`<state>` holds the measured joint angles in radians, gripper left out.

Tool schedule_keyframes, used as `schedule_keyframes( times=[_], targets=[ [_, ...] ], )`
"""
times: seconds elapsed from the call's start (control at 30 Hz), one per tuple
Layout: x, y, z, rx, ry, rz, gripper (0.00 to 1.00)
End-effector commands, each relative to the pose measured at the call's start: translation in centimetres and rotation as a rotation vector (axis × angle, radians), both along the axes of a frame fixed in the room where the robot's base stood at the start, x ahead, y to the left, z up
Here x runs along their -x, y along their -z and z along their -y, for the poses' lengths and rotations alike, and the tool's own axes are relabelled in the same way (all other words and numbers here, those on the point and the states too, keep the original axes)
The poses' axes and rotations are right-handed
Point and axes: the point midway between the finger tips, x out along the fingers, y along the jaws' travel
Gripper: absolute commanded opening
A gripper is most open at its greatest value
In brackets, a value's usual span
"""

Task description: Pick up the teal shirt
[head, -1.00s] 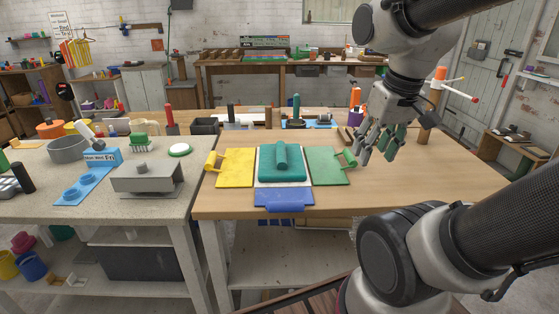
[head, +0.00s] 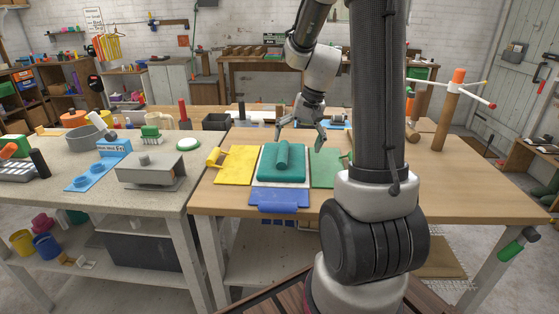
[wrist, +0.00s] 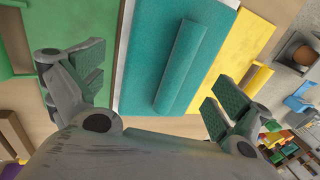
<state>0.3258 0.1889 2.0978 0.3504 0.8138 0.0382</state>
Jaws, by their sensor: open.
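The teal shirt (head: 270,168) lies folded on a pale board in the middle of a folding mat on the wooden table. A rolled ridge runs along its middle. It also shows in the wrist view (wrist: 150,55), between and beyond my fingers. My gripper (head: 298,140) is open and empty, behind and slightly right of the shirt in the head view. In the wrist view my gripper's two green-padded fingers (wrist: 155,95) are spread wide, apart from the shirt. How high they are above it I cannot tell.
The mat has a yellow panel (head: 236,166) at left, a green panel (head: 324,172) at right, partly hidden by my arm, and a blue front flap (head: 279,199). A grey counter (head: 60,190) with a grey box (head: 150,170) stands left. A wooden peg stand (head: 448,108) rises at right.

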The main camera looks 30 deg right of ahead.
Motion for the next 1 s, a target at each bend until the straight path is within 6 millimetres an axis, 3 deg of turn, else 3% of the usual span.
schedule_keyframes(
  times=[0.3, 0.6, 0.9, 1.0],
  targets=[
    [-0.8, 4.5, -0.6, 0.0, -0.001, -0.002, 1.0],
    [-0.9, 4.9, -0.7, 0.001, -0.002, 0.0, 0.98],
    [-0.9, 4.9, -0.6, 0.001, -0.002, -0.001, 0.44],
    [-0.9, 4.9, -0.6, 0.001, -0.002, 0.0, 0.39]
  ],
)
